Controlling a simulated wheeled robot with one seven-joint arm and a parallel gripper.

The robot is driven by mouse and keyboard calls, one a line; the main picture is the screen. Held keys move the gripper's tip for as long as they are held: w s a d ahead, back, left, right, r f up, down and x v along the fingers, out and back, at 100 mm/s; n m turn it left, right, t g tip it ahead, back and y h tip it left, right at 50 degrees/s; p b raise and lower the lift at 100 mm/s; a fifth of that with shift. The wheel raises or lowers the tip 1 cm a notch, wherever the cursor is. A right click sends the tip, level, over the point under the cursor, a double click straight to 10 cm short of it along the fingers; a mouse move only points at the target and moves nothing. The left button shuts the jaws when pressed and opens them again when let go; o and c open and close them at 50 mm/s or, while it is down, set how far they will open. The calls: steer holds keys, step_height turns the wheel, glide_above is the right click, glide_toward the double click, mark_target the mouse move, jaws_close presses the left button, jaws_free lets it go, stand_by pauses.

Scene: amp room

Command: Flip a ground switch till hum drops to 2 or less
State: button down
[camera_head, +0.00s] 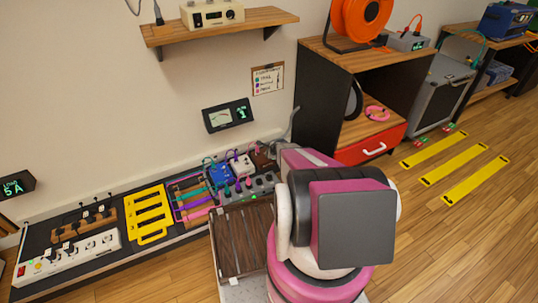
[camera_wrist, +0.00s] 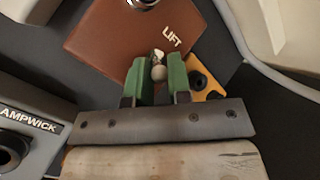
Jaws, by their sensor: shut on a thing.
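My gripper (camera_wrist: 160,82) shows in the wrist view, its two green fingers closed around a small pale round-tipped toggle lever (camera_wrist: 158,72). The lever stands at the edge of a brown box marked LIFT (camera_wrist: 105,42). In the head view the brown box (camera_head: 264,160) is partly hidden behind my arm, and my fingers are hidden there. A dark meter (camera_head: 229,115) with a white dial and a green digit hangs on the wall above the board; its reading is too small to be sure of.
A grey AMPWICK box (camera_wrist: 30,130) sits at the left of the wrist view. An orange piece (camera_wrist: 203,82) lies right of my fingers. Blue (camera_head: 219,173) and white (camera_head: 242,164) pedals stand near the brown box. A red-drawer cabinet (camera_head: 370,147) stands right of the board.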

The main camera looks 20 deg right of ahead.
steer(key=c, duration=1.1)
jaws_free()
steer(key=shift+o, duration=0.2)
steer(key=shift+g, duration=0.3)
